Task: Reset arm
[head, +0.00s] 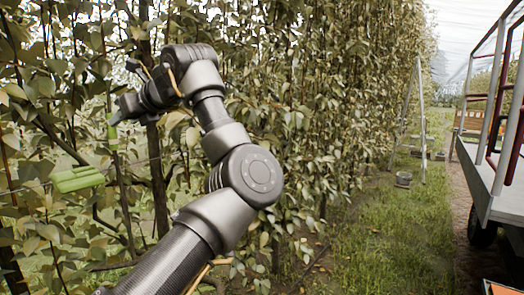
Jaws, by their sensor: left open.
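My left arm rises from the bottom edge and bends over at the wrist toward the left. My left gripper (104,138) is at the end of it, among the leaves of the pear trees (330,110). It is open, and I see nothing held in it. Bright green pieces show at and below its dark body, the lower one lying level in front of leaves. Leaves partly cover this area, so the exact finger outline is unclear. I cannot make out a pear. My right gripper is not in view.
The leafy tree row fills the left and middle, close around my left gripper. A grass strip (385,245) runs along the right of it. A ladder (418,110) and a bucket (403,180) stand farther off. A railed platform cart (490,180) is at the right edge.

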